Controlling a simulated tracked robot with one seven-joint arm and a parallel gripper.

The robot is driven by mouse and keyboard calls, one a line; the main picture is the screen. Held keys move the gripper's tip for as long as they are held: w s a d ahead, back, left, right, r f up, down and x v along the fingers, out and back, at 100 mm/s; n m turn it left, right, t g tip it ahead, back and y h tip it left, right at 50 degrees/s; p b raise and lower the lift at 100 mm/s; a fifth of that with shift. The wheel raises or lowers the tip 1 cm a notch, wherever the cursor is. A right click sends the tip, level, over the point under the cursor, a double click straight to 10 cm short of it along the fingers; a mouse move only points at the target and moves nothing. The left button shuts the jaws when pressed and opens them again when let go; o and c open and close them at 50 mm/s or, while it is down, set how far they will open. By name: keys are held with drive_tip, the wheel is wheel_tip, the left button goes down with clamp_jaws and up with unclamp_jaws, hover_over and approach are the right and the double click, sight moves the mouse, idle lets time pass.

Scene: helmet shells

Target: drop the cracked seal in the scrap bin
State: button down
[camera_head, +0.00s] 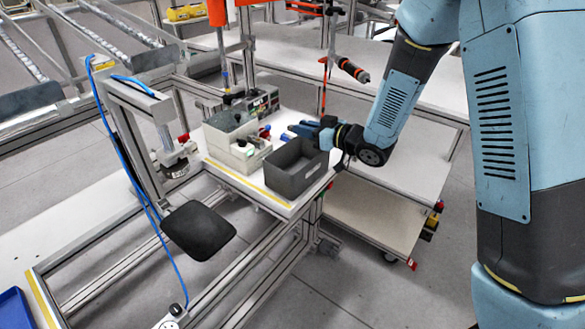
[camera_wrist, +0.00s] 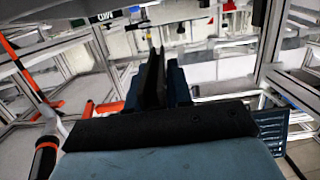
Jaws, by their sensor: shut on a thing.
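My gripper (camera_head: 303,128) is at the far edge of a dark grey open bin (camera_head: 292,184) on the white workbench, in the head view. This bin looks like the scrap bin, though no label on it can be read. In the wrist view my gripper (camera_wrist: 157,80) has its blue fingers closed, with a thin black upright piece between them. The piece seems to be the seal, but no crack can be made out. In the head view the held piece is too small to tell.
Left of the bin stand pale boxes (camera_head: 230,122) with small red and blue items near them. A metal frame with a hanging press head (camera_head: 175,160) and a black pad (camera_head: 198,230) is further left. A tool (camera_head: 352,70) hangs behind my arm. A lower shelf (camera_head: 370,212) lies to the right.

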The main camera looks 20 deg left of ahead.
drive_tip(key=shift+f, duration=0.15)
drive_tip(key=c, duration=0.9)
unclamp_jaws()
drive_tip(key=shift+c, duration=0.2)
drive_tip(key=v, duration=1.4)
drive_tip(key=shift+f, duration=0.15)
